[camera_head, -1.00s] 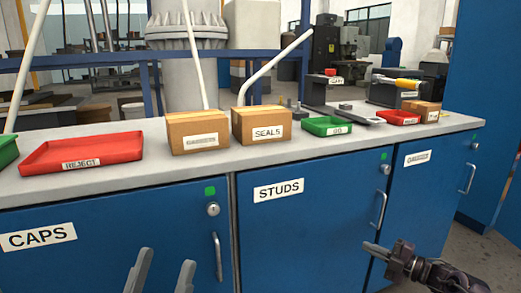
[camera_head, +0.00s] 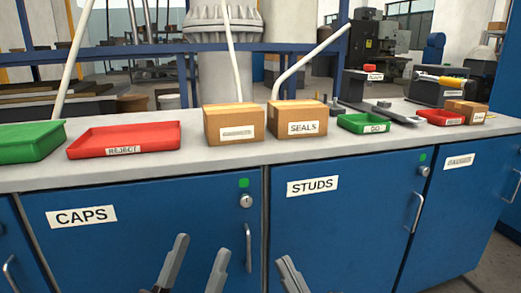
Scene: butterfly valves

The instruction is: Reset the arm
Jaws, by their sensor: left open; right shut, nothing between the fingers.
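My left gripper (camera_head: 196,268) is at the bottom of the head view, its two grey fingers apart and pointing up in front of the blue CAPS door (camera_head: 120,250). Nothing is between them. My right gripper (camera_head: 288,268) is just to its right, near the bottom edge, in front of the blue STUDS door (camera_head: 345,235). Its fingers are together with nothing held. Both grippers are in front of the cabinet and below the worktop. The rest of both arms is out of the frame.
On the grey worktop (camera_head: 190,168) stand a green tray (camera_head: 28,145), a red REJECT tray (camera_head: 110,142), two cardboard boxes (camera_head: 235,128) (camera_head: 297,122), a green GO tray (camera_head: 366,124) and a smaller red tray (camera_head: 442,120). Door handles (camera_head: 248,248) stick out. Floor (camera_head: 480,275) shows at lower right.

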